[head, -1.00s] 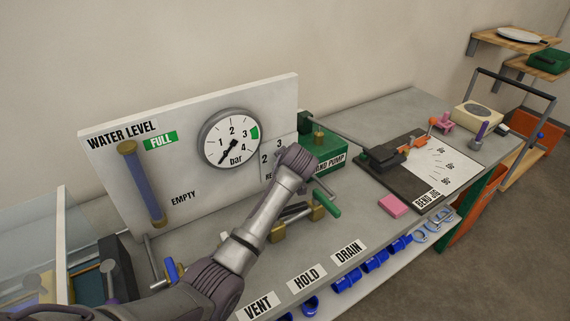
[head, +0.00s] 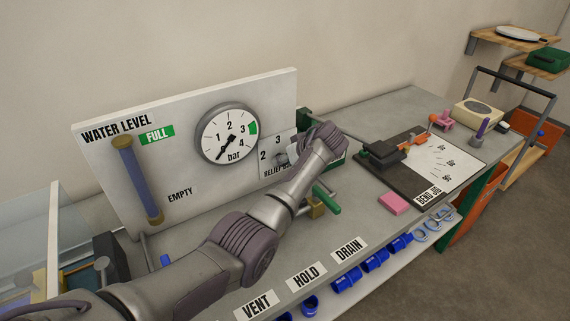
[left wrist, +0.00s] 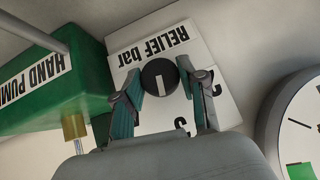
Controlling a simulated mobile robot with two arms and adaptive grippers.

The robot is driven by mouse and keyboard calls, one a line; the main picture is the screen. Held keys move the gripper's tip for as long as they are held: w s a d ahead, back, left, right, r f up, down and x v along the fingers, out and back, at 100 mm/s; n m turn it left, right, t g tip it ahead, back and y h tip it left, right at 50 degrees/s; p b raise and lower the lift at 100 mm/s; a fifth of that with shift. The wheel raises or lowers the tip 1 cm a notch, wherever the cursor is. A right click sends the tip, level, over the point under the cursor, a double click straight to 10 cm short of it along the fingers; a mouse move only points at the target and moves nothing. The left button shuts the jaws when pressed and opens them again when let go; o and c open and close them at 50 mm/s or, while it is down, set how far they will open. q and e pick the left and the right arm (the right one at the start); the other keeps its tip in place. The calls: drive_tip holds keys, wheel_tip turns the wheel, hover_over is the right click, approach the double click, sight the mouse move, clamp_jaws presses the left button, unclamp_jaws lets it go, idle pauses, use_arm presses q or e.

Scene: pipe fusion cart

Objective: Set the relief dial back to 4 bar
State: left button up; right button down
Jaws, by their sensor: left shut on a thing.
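The relief dial is a dark round knob (left wrist: 158,74) with a pale pointer line, on a white plate (left wrist: 150,48) marked RELIEF bar that shows upside down in the left wrist view. My left gripper (left wrist: 160,84) is shut on the knob, one finger on each side. Some scale numbers are partly hidden by the fingers, so I cannot tell the setting. In the head view the plate (head: 264,168) shows the numbers 2 and 3, and my left gripper (head: 283,159) covers the knob. My right gripper is not in view.
A pressure gauge (head: 228,135) is left of the dial on the white panel (head: 105,175); its needle points to the lower left. The green hand pump (left wrist: 50,85) stands close beside the dial. A bend jig (head: 435,165) and a pink block (head: 394,203) lie further right.

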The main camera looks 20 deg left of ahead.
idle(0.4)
use_arm(q)
drive_tip(key=o, duration=1.1)
drive_tip(key=v, duration=1.2)
drive_tip(key=shift+w+d, duration=0.1)
drive_tip(key=shift+w, duration=0.15)
